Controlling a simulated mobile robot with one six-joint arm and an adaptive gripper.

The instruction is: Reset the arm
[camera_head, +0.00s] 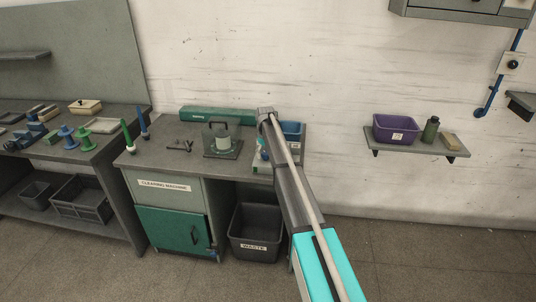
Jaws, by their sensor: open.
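My arm rises from the bottom right, with a turquoise link and a dark grey link, and reaches up and left in front of the bench. Its end with my gripper (266,113) shows small and grey against the wall, above the right part of the bench. The fingers are hard to make out at this size. I see nothing held in my gripper. My arm hides part of the bench's right end.
The cleaning-machine bench (160,163) carries a green box (217,115), a glass-like device (222,142) and a blue bin (292,130). A waste bin (256,232) stands below. A wall shelf (415,142) holds a purple bin (396,128). Wall space between is free.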

